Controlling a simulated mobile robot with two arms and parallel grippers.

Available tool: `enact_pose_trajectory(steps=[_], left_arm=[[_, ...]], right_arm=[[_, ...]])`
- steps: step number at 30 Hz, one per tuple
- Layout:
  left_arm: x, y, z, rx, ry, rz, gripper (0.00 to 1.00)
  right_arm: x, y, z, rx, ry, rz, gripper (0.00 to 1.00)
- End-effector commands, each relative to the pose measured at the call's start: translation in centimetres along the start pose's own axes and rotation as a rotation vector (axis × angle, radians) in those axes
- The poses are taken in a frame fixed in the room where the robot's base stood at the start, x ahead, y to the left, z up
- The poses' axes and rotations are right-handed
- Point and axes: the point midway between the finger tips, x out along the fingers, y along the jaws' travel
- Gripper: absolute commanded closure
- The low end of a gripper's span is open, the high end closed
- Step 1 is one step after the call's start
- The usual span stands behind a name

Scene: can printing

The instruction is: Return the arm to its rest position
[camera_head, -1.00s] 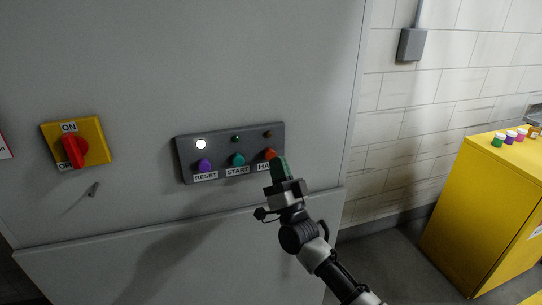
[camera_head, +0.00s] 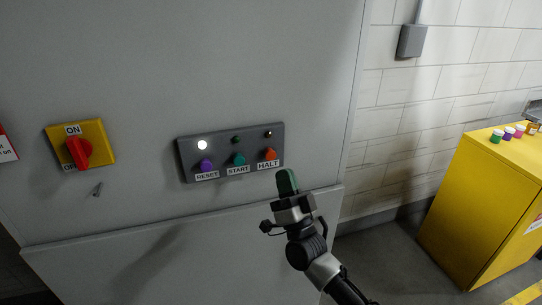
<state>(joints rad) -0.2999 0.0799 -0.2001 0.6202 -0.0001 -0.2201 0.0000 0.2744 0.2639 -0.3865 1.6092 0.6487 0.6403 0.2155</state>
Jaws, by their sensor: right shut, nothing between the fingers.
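My right gripper (camera_head: 287,181) is shut and empty. It points up, in front of the machine's grey cabinet (camera_head: 190,60), just below and to the right of the button panel (camera_head: 229,152). The orange HALT button (camera_head: 270,153) is in full view above the fingertips, and the gripper appears apart from it. The purple RESET button (camera_head: 206,165) and the teal START button (camera_head: 239,159) sit to its left. My left gripper does not show.
A yellow ON/OFF plate with a red rotary switch (camera_head: 79,152) is on the cabinet at left. A yellow cabinet (camera_head: 480,205) with several small colored jars on top stands at right. Dark open floor (camera_head: 385,262) lies between the two cabinets.

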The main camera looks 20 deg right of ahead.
Motion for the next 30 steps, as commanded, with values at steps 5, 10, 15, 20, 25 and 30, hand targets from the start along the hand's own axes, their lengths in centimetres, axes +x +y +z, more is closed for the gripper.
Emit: enact_pose_trajectory(steps=[5, 10, 15, 20, 25, 30], left_arm=[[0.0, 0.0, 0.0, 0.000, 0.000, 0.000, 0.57], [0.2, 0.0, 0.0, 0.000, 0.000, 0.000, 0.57], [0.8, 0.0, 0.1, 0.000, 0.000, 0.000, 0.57], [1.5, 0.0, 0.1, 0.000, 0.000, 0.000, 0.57], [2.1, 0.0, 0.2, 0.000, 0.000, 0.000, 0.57], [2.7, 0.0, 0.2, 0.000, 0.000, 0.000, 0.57]], right_arm=[[0.0, 0.0, 0.0, 0.000, 0.000, 0.000, 1.00], [-1.1, 1.0, 1.2, -0.020, -0.042, 0.023, 1.00], [-7.3, 5.4, 6.8, -0.117, -0.254, 0.133, 1.00], [-17.1, 10.2, 12.7, -0.227, -0.541, 0.261, 1.00], [-29.0, 13.7, 16.9, -0.314, -0.847, 0.378, 1.00], [-41.9, 15.3, 18.9, -0.374, -1.154, 0.476, 1.00]])
